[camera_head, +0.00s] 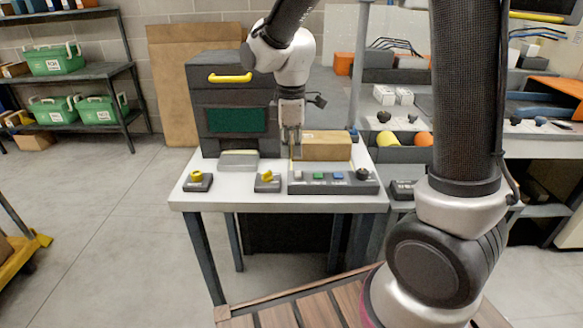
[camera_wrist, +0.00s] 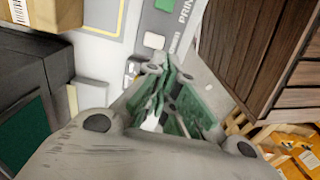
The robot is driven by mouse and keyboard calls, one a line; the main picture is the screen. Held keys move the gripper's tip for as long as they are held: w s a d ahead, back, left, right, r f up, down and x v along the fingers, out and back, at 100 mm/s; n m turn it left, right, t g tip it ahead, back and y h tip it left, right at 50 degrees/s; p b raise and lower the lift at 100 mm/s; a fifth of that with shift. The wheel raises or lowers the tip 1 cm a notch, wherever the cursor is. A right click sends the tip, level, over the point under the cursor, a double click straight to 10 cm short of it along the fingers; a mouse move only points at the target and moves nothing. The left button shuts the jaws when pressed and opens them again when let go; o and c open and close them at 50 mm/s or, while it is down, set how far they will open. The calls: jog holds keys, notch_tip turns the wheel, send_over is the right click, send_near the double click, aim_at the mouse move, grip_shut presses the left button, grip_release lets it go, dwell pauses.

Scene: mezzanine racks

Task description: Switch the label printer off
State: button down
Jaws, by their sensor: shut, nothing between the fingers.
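A grey control panel (camera_head: 333,183) lies along the front of the white table. It carries a pale button (camera_head: 298,174), a green button (camera_head: 319,176), a blue button (camera_head: 338,176) and a black knob (camera_head: 362,174). In the wrist view the panel (camera_wrist: 164,22) shows cut-off lettering "PRIN" beside its green button (camera_wrist: 154,41). A dark cabinet (camera_head: 233,92) with a green window and yellow handle stands behind. My gripper (camera_head: 291,154) is shut and empty, pointing down above the table behind the panel's left end. It also shows in the wrist view (camera_wrist: 170,78); its fingers hide what lies below.
Two small units with yellow knobs, one at the left (camera_head: 197,181) and one nearer the panel (camera_head: 267,181), sit on the table's front edge. A cardboard box (camera_head: 326,147) stands close right of my gripper. The floor left of the table is open.

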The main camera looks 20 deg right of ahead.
aim_at(292, 177)
notch_tip(292, 177, down, 6)
jog(key=shift+r, duration=0.25)
jog(key=shift+s+f, duration=0.15)
jog(key=shift+f, duration=0.25)
dwell(0.3)
jog(key=shift+w+d+r, duration=0.2)
jog(key=shift+w+r, duration=0.1)
jog(key=shift+w, duration=0.45)
jog(key=shift+r, duration=0.15)
